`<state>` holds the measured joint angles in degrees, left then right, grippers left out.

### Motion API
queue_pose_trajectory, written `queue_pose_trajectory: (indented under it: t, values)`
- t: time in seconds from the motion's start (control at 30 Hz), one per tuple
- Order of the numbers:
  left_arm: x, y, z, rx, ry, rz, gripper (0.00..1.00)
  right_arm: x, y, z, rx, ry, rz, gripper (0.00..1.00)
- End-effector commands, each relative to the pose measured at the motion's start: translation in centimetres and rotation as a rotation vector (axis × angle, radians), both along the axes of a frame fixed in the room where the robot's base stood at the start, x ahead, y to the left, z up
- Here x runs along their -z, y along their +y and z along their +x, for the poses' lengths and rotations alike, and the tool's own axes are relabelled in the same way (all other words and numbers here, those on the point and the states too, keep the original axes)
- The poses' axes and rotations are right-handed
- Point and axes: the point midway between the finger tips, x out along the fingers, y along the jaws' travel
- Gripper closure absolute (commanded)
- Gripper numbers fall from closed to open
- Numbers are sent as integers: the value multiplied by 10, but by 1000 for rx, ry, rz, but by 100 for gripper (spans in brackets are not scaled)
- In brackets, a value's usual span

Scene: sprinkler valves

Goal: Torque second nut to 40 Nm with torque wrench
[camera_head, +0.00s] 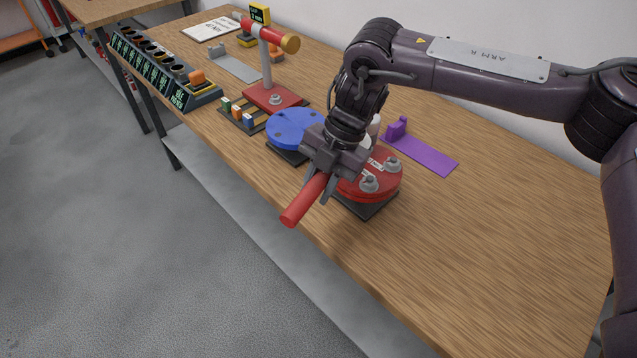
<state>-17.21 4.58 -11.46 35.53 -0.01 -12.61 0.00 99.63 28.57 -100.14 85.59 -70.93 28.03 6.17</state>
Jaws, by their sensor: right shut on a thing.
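My right gripper (323,183) is shut on a red cylindrical handle (305,200), which looks like that of the torque wrench. The handle slants down past the table's front edge. The other end of the tool is hidden behind the gripper. A round red flange (383,189) on a dark square base lies just behind and right of the gripper. Two grey nuts show on it, a near one (369,184) and a right one (393,167), with small white labels beside them. The flange's left part is hidden by my gripper. My left gripper is not in view.
A blue disc (290,128) on a dark base sits left of the gripper. A purple holder (425,154) lies behind the flange. A red stand (267,70), a socket rack (160,70) and a small block tray (240,114) stand further left. The right tabletop (490,235) is clear.

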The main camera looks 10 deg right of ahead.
Motion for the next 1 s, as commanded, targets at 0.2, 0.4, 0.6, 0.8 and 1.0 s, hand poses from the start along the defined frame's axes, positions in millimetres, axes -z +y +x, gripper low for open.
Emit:
queue_pose_trajectory:
  t: [0.2,0.4,0.6,0.8,1.0]
  values:
    - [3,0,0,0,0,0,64,3,1,1,0,-4,3,100]
    - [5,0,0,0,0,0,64,8,1,1,0,-4,3,100]
    - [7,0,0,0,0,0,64,12,1,1,0,-4,3,100]
    - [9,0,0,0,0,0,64,17,1,1,0,-4,3,100]
    - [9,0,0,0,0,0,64,18,1,1,0,-5,3,100]
